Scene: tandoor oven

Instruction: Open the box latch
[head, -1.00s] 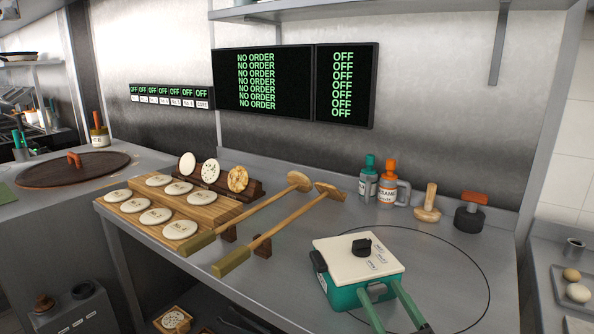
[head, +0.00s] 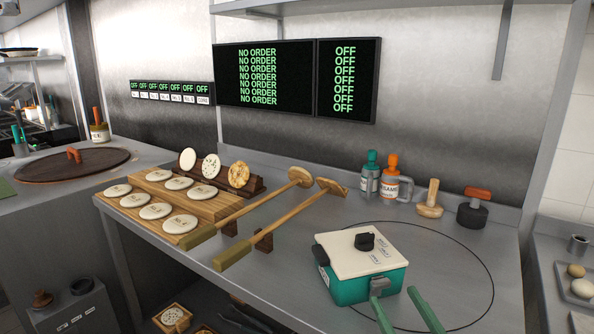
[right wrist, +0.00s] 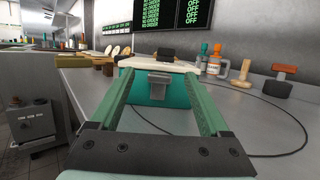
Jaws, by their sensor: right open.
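The box (head: 345,285) is teal with a cream lid (head: 362,252) and a black knob on top. It stands on the steel counter, lid shut. A small grey latch (head: 380,285) sits on its front face; in the right wrist view the latch (right wrist: 158,87) hangs upright in the middle of the front. My right gripper (head: 394,294) has green fingers, open and empty, in front of the box. In the right wrist view its fingers (right wrist: 160,78) stand wide apart on either side of the latch, apart from it. My left gripper is not in view.
Two wooden paddles (head: 290,220) lie left of the box, by a board of dough rounds (head: 220,208). Bottles (head: 390,178) and two stamps (head: 430,200) stand at the back. The counter right of the box (head: 450,270) is clear.

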